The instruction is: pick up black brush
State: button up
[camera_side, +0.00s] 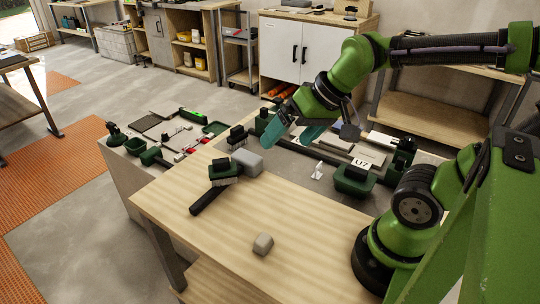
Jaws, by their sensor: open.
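The black brush (206,199) lies on the wooden table, its long dark handle pointing to the lower left. Its upper end meets a dark green and black block with a pale underside (224,173); I cannot tell whether that block is the brush's head or a separate thing. My gripper (288,140) is above the back part of the work area, up and to the right of the brush. Its two teal fingers are spread apart, with nothing seen held between them. The gripper is clear of the brush.
A grey block (247,162) stands close to the right of the brush, and a smaller beige block (263,244) lies nearer the front. A dark green tool marked U7 (354,178) and a small white piece (317,171) are to the right. The wooden tabletop (210,250) is mostly clear at the front.

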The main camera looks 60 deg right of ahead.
jog(key=w+d+f+g+h, duration=0.1)
jog(key=w+d, duration=0.3)
jog(key=w, duration=0.2)
jog(key=w+d+f+g, duration=0.1)
jog(key=w+d+f, duration=0.1)
jog(key=w+d, duration=0.3)
jog(key=n+h, duration=0.1)
jog(key=n, duration=0.2)
send_near(236, 135)
jog(key=w+f, duration=0.1)
jog(key=f, duration=0.1)
jog(key=w+d+f, duration=0.1)
jog(key=f, duration=0.1)
jog(key=w+d+f, duration=0.1)
jog(key=f, duration=0.1)
jog(key=shift+w, duration=0.2)
jog(key=shift+x, duration=2.7)
jog(key=shift+s, duration=0.1)
jog(key=shift+c, duration=0.5)
jog(key=c, duration=1)
